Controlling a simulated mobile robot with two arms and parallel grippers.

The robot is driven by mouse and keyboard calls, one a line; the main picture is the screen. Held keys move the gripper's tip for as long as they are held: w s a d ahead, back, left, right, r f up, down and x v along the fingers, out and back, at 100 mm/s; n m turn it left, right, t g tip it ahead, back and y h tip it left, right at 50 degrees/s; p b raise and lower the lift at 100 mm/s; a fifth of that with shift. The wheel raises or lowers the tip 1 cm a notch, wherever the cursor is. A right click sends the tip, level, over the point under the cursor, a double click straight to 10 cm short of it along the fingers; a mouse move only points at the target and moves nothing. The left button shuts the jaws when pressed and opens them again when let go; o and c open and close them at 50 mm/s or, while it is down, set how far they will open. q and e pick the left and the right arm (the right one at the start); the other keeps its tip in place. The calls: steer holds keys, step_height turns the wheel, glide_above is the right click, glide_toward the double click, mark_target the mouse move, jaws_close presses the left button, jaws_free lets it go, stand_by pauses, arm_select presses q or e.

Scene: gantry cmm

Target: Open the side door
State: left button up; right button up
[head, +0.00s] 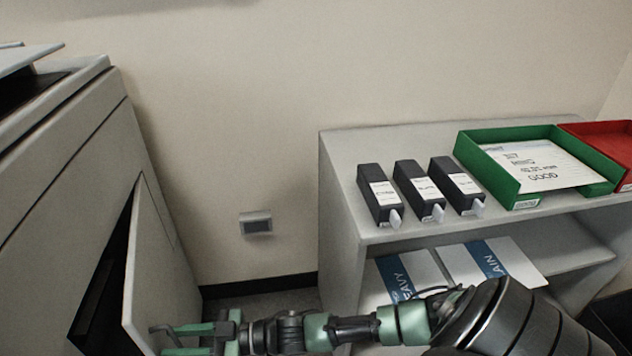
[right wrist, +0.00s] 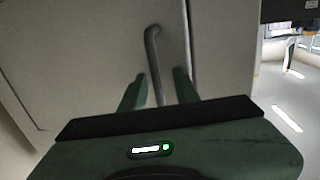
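The side door (head: 155,265) of the large grey machine stands partly open in the head view, with a dark opening to its left. My right gripper (head: 168,340) is at the door's outer face, low in the picture. In the right wrist view, the grey bar handle (right wrist: 153,60) on the door panel runs down between the two green fingers (right wrist: 160,88). The fingers are spread, with visible room on both sides of the handle. The handle's lower end is hidden behind the gripper body. My left gripper is in neither view.
A grey shelf unit (head: 340,190) stands to the right, with three black boxes (head: 414,192), a green tray (head: 500,183) and a red tray (head: 600,140) on top. My right arm passes in front of it. A small wall box (head: 256,222) is between machine and shelf.

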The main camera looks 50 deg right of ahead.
steer(key=w+a+m+t+h, duration=0.1)
steer(key=w+a, duration=0.2)
steer(key=a, duration=0.4)
steer(key=v, duration=0.7)
steer(key=s+d+f+m+g+h+p, duration=0.1)
steer(key=s+d+f+m+h+p, duration=0.1)
steer(key=d+f+h+p, duration=0.35)
steer(key=s+d+f+m+g+h+p, duration=0.1)
steer(key=d+f+m+h+p, duration=0.15)
steer(key=d+f, duration=0.65)
steer(key=s+d+f+g+h+p, duration=0.2)
steer(key=s+f+p, duration=0.1)
steer(key=s+f, duration=0.3)
steer(key=s+d+f+m+g+h+p, duration=0.1)
steer(key=s+f+g+p, duration=0.1)
steer(key=s+f, duration=0.4)
steer(key=s+p, duration=0.1)
steer(key=s, duration=0.4)
steer(key=shift+d+f+g+h, duration=0.25)
steer(key=shift+d+g+h, duration=0.1)
steer(key=shift+g+h, duration=0.05)
steer(key=shift+s, duration=0.15)
